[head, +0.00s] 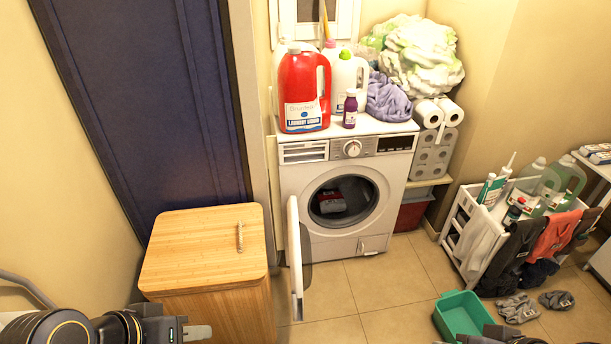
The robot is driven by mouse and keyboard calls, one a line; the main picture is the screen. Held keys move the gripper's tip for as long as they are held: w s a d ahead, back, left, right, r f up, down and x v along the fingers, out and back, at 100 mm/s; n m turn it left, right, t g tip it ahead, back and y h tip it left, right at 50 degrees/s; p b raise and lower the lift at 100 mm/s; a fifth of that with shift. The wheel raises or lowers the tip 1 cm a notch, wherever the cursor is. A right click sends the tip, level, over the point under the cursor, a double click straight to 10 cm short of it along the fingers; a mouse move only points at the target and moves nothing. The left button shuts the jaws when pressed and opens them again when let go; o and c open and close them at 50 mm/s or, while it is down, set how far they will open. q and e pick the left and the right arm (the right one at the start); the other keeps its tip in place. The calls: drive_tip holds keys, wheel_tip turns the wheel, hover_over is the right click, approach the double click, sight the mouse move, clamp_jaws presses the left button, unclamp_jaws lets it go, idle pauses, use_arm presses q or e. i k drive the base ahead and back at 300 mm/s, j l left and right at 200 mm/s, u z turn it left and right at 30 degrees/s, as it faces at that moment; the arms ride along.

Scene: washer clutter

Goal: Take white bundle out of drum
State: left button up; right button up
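The washing machine (297,222) stands against the back wall with its round door (296,262) swung open to the left. Inside the dark drum (343,200), a small greyish bundle with a reddish patch (332,201) lies low and to the left. I cannot make out a clearly white bundle in there. My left gripper (198,332) is at the bottom left, in front of the wooden hamper and far from the drum. It shows side-on, so its opening is hidden. Dark parts, probably of my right arm, show at the bottom edge; no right fingertips show.
A wooden hamper (200,245) stands left of the open door. A red detergent jug (304,88), bottles and a lavender cloth (388,97) crowd the washer top. Tiles before the washer are clear.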

sight(335, 205)
drive_tip(key=i+j, duration=0.3)
drive_tip(key=i, duration=0.15)
drive_tip(key=i+j, duration=0.3)
drive_tip(key=i, duration=0.15)
